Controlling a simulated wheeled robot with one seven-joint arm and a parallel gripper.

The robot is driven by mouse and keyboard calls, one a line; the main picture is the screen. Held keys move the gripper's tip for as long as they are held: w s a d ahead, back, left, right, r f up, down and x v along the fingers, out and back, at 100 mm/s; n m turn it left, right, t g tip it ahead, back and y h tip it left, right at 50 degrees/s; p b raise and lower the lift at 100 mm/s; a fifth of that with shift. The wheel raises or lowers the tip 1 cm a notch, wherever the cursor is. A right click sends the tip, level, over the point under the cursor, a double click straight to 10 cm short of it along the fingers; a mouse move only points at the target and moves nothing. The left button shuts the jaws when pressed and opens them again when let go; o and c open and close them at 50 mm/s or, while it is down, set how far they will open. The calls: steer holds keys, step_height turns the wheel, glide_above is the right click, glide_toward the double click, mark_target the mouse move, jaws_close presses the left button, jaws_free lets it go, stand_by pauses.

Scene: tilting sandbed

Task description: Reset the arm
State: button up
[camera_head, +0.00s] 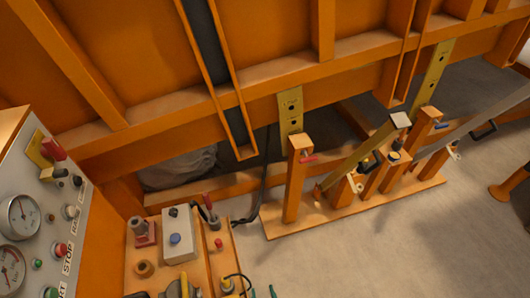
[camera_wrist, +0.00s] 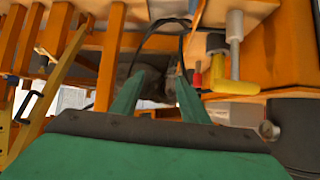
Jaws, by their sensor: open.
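My gripper (camera_wrist: 160,88) shows in the wrist view as two green fingers standing apart, with nothing held between them. Two small green tips at the bottom edge of the head view look like the same fingers, left of centre and low. A dark cable loop (camera_wrist: 160,28) lies beyond the fingers in the wrist view. In the head view a slanted yellow-orange lever arm (camera_head: 362,158) stands tilted on an orange floor stand (camera_head: 300,222), well up and right of my gripper. The rest of my arm is mostly out of view.
A control panel (camera_head: 88,200) with gauges and buttons stands at the left. An orange bench (camera_head: 146,284) with a grey switch box (camera_head: 179,236) is at the bottom left. The large orange sandbed frame (camera_head: 180,125) spans the top. Bare floor (camera_head: 370,255) lies at lower right.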

steer(key=s+r+t, duration=0.1)
steer(key=s+r, duration=0.3)
steer(key=r, duration=0.4)
steer(key=s+r+m+t+h, duration=0.1)
steer(key=s+r+t, duration=0.1)
steer(key=s+r, duration=0.3)
steer(key=s+r+t+h, duration=0.1)
steer(key=s+r, duration=0.4)
steer(key=r, duration=0.7)
steer(key=shift+s+r+m, duration=0.2)
steer(key=shift+m, duration=0.2)
steer(key=shift+c, duration=0.6)
steer(key=shift+c, duration=0.6)
